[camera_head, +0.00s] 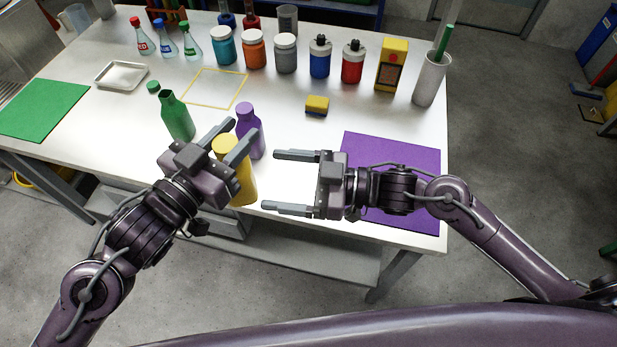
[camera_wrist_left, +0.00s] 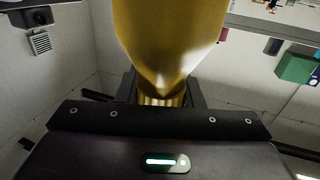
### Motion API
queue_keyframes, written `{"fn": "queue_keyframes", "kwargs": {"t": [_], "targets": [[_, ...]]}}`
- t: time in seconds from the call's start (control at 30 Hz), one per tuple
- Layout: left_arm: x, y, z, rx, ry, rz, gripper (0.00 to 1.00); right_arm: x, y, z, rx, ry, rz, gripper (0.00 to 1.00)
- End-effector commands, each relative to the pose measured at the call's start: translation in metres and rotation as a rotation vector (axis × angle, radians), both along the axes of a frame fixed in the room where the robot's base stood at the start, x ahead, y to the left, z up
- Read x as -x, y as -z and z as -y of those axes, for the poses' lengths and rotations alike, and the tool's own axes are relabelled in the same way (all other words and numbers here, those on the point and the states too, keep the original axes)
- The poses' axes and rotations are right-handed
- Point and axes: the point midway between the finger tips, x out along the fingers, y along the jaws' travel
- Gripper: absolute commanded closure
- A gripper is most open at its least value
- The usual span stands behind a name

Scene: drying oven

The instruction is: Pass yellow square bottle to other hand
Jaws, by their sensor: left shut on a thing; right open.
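In the left wrist view the bottle (camera_wrist_left: 168,40) fills the top centre, between the fingers. Whether its base touches the table cannot be told. My right gripper (camera_head: 280,182) is open and empty just to the right of the bottle, its fingers pointing left toward it. A gap separates them.
A purple bottle (camera_head: 250,132) stands just behind the yellow one, and a green bottle (camera_head: 176,117) stands behind my left gripper. A purple mat (camera_head: 408,222) lies under my right arm. A sponge (camera_head: 317,106) and a row of jars stand farther back on the table (camera_head: 300,135).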

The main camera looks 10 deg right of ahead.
Motion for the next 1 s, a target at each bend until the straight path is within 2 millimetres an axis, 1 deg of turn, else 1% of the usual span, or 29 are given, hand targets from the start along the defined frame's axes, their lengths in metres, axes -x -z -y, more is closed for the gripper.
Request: {"fn": "queue_keyframes", "kwargs": {"t": [0.03,0.1,0.3,0.5,0.77,0.8,0.83,1.0], "targets": [[0.0,0.0,0.0,0.001,0.0,0.001,0.99,-0.003,-0.002,-0.011,-0.004,-0.003,0.003,0.17],[0.0,0.0,0.0,0.001,0.0,0.001,0.99,-0.007,-0.002,-0.024,-0.005,-0.001,0.002,0.17],[0.0,0.0,0.0,0.001,0.0,0.001,0.99,-0.015,-0.001,-0.052,-0.002,0.0,0.001,0.17],[0.0,0.0,0.0,0.001,0.0,0.001,0.99,-0.018,0.0,-0.064,0.0,0.0,0.001,0.17],[0.0,0.0,0.0,0.001,0.0,0.001,0.99,-0.018,0.0,-0.066,0.002,0.0,0.0,0.17],[0.0,0.0,0.0,0.001,0.0,0.001,0.99,-0.018,0.0,-0.066,0.001,0.0,0.001,0.19],[0.0,0.0,0.0,0.001,0.0,0.001,0.99,-0.018,0.0,-0.065,0.001,0.0,0.001,0.23],[0.0,0.0,0.0,0.001,0.0,0.001,0.99,-0.018,0.0,-0.065,0.001,0.0,0.001,0.45]]}}
